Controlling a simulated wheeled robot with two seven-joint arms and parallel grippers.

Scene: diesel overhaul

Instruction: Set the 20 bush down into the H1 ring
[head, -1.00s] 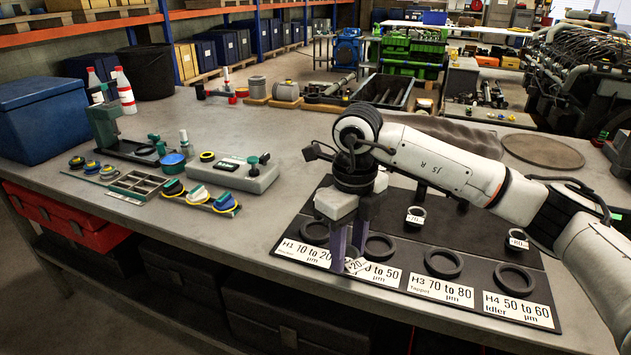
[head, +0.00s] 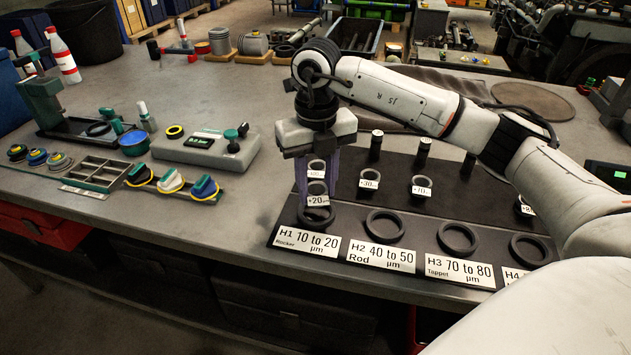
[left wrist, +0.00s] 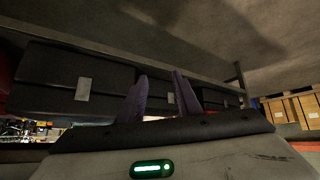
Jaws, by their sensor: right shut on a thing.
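The 20 bush (head: 317,188), a small dark ring with a white "+20" tag, is between the purple fingers of my right gripper (head: 318,196). My right gripper is shut on it and points down. The bush appears above the H1 ring (head: 316,220), a dark ring behind the "H1 10 to 20" label. The ring is partly hidden by the fingers, and I cannot tell whether the bush touches it. My left gripper (left wrist: 160,103) shows only in the left wrist view, with its fingers apart and nothing between them.
The H2 ring (head: 384,225), H3 ring (head: 458,239) and H4 ring (head: 530,248) lie to the right on the black board. Behind them stand the 30 bush (head: 369,178), the 70 bush (head: 420,185) and dark pegs. A grey gauge box (head: 205,148) stands to the left.

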